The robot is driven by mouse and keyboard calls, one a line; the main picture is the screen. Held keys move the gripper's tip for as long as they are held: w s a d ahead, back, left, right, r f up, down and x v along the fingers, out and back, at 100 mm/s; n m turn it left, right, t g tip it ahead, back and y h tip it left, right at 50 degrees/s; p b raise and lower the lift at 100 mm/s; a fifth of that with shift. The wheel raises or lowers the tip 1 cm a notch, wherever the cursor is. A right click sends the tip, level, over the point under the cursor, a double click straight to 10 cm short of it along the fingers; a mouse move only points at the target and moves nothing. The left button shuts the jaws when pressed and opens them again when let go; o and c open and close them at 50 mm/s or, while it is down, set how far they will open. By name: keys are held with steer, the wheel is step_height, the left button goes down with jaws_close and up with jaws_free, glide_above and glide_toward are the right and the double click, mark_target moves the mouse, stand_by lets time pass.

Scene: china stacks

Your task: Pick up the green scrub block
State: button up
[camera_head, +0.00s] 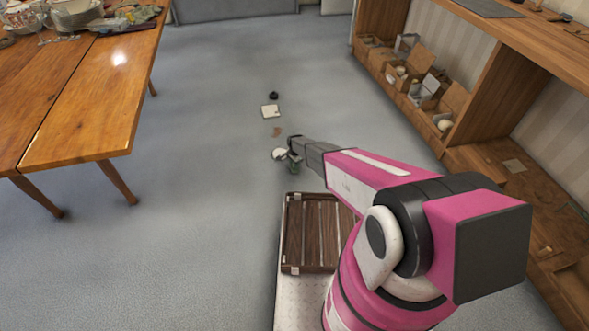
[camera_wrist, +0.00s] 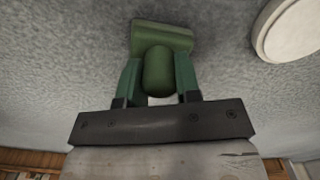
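The green scrub block (camera_wrist: 163,38) lies on the grey floor beyond my fingertips in the wrist view, with its rounded part reaching back between the two fingers. My gripper (camera_wrist: 157,68) has one finger on each side of that rounded part, very close to it. I cannot tell whether both fingers touch it. In the head view my gripper (camera_head: 291,146) is low over the floor, and a small bit of green (camera_head: 294,168) shows just below it, partly hidden by the arm.
A white round object (camera_head: 279,154) lies just left of my gripper; the wrist view shows it (camera_wrist: 288,28) at upper right. A brown scrap, a white square (camera_head: 270,112) and a dark item (camera_head: 273,96) lie farther off. A wooden table (camera_head: 100,95) stands left, shelving (camera_head: 470,125) right.

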steer(key=shift+r, duration=0.15)
steer(key=shift+r, duration=0.9)
step_height(320, 180, up, 2)
steer(key=shift+r, duration=0.2)
steer(key=s+a+r, duration=0.2)
steer(key=s+r, duration=0.4)
steer(key=s, duration=0.5)
steer(key=shift+s+a+r, duration=0.2)
steer(key=shift+a+r, duration=0.1)
